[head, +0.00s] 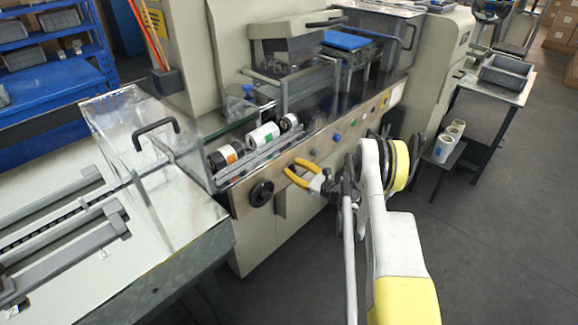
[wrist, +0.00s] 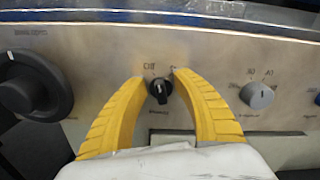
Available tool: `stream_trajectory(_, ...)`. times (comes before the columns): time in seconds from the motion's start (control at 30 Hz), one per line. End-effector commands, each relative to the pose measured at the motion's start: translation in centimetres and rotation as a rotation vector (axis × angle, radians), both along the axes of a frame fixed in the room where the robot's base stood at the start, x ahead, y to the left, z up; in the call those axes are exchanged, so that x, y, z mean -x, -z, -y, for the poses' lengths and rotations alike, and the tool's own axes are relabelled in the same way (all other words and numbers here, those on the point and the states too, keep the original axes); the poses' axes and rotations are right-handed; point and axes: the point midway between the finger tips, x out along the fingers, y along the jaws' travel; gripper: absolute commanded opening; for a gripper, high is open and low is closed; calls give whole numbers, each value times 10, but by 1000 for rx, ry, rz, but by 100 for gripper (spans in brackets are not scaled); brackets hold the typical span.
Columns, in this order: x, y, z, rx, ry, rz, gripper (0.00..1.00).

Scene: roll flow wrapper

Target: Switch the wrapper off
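The wrapper (head: 268,213) is a long beige machine with a metal front panel of knobs and buttons. In the wrist view, a small black rotary switch (wrist: 160,90) sits on this panel (wrist: 105,50) with short labels above and below it, too blurred to read surely. Its pale pointer mark is roughly upright. My gripper (wrist: 163,74) has its yellow fingers open on either side of the switch, with a small gap visible on each side. In the head view, my gripper (head: 291,168) reaches the panel to the right of a large black knob. The switch cannot be made out there.
The large black knob (wrist: 36,86) is left of the switch and a grey selector knob (wrist: 258,95) is to its right. Rollers (head: 264,136) lie above the panel. A clear-covered infeed conveyor (head: 110,215) stands at the left. The floor (head: 480,250) at right is open.

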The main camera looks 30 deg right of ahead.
Motion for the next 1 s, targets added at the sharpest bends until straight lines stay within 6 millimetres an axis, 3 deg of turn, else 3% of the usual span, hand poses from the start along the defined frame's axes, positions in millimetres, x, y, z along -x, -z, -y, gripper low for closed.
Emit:
stream_trajectory(0.1,0,0,0,0,0,0,33)
stream_trajectory(0.2,0,0,0,0,0,0,5)
stream_trajectory(0.23,0,0,0,0,0,0,0)
stream_trajectory(0.5,0,0,0,10,0,4,0)
stream_trajectory(0.8,0,1,-3,247,-1,89,0)
stream_trajectory(1.0,0,1,-3,275,0,100,0)
